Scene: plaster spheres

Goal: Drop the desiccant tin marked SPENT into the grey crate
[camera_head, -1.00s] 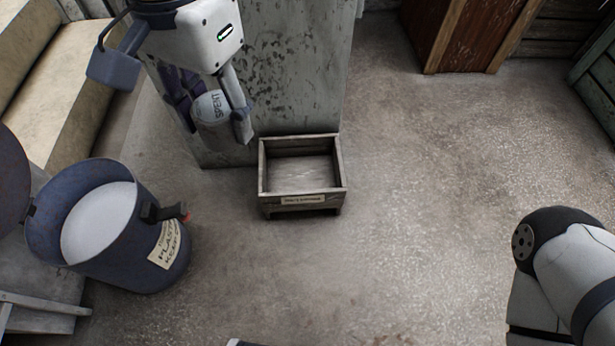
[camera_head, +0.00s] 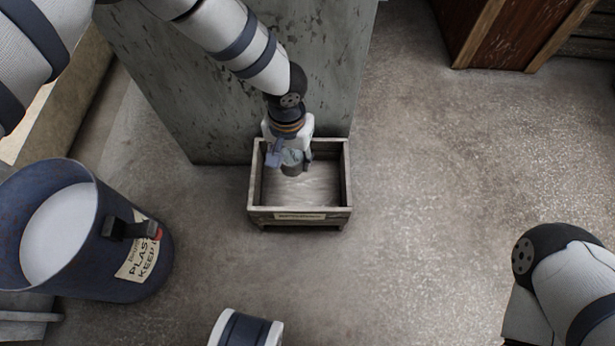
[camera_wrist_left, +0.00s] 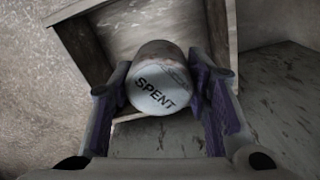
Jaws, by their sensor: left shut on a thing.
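The desiccant tin (camera_wrist_left: 157,84) is a small grey cylinder, and its pale lid reads SPENT in the left wrist view. My left gripper (camera_wrist_left: 165,95) is shut on it, one finger on each side. In the head view the tin (camera_head: 292,166) hangs from the left gripper (camera_head: 291,160) over the inside of the grey crate (camera_head: 346,188). The crate's wooden wall also shows behind the tin in the left wrist view (camera_wrist_left: 82,45). I cannot tell how far the tin is above the crate floor. My right gripper is not in view.
A blue drum (camera_head: 85,235) with white contents and a label stands at the left. A mottled grey block (camera_head: 240,75) rises directly behind the crate. A reddish wooden cabinet (camera_head: 510,30) is at the back right. The floor right of the crate is clear.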

